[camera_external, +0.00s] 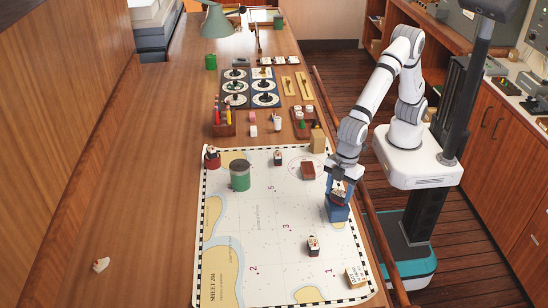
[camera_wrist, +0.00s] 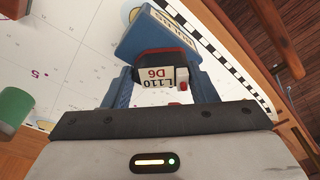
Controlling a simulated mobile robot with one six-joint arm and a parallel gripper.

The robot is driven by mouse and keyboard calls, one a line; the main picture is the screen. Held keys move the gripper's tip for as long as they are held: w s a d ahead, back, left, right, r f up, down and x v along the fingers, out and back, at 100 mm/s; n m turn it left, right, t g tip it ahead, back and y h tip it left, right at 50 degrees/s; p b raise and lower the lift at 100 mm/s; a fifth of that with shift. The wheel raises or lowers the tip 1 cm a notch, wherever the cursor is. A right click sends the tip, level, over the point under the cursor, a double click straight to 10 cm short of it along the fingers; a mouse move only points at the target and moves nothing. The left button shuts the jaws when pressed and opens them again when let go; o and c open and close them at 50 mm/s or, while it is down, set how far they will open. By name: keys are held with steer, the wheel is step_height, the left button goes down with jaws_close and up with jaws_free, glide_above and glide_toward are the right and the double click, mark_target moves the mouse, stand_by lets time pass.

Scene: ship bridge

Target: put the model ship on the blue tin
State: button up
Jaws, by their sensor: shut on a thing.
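My gripper (camera_external: 340,188) is shut on a model ship with a dark hull, a red part and a white block marked "L110 D6" (camera_wrist: 154,76). The ship sits between the two blue fingers in the wrist view. The blue tin (camera_external: 338,214) stands on the right part of the chart, directly below my gripper in the external view. Its blue surface with a pale lettered label also shows beyond the ship in the wrist view (camera_wrist: 140,37). I cannot tell whether the ship touches the tin. The fingers partly hide the ship in the external view.
A green tin (camera_external: 240,175) and a red tin with a small ship on it (camera_external: 211,161) stand at the chart's upper left. Other small ships (camera_external: 278,157) (camera_external: 313,246), a red-brown block (camera_external: 308,170) and a cream box (camera_external: 355,277) stand around. The chart's middle is clear.

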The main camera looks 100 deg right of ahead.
steer(key=shift+f, duration=0.1)
steer(key=shift+f, duration=0.15)
steer(key=o, duration=1)
steer(key=shift+c, duration=0.2)
step_height(320, 180, up, 12)
steer(key=s+d+b, duration=0.1)
steer(key=shift+d+r, duration=0.15)
steer(key=shift+r, duration=0.05)
steer(key=shift+s, duration=0.1)
